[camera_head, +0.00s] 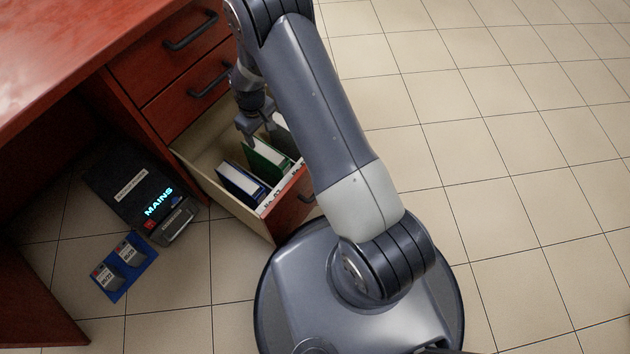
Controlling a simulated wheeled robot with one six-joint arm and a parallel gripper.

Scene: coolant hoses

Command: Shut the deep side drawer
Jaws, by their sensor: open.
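The deep side drawer (226,205) is pulled out from the bottom of the red-brown desk's drawer stack. Its pale side wall and part of its red front panel (292,204) show. Its dark handle (307,196) is partly hidden by my arm. Several binders stand inside, among them a blue one (241,181) and a green one (267,159). My gripper (252,132) points down over the inside of the drawer, behind the green binder. It is open with nothing seen between its fingers. I cannot tell whether it touches a binder.
Two upper drawers with dark handles (190,31) (211,81) are shut. A black box marked MAINS (130,180) and a blue tray with two small grey items (125,267) are on the floor left of the drawer. Tiled floor (510,150) to the right is clear.

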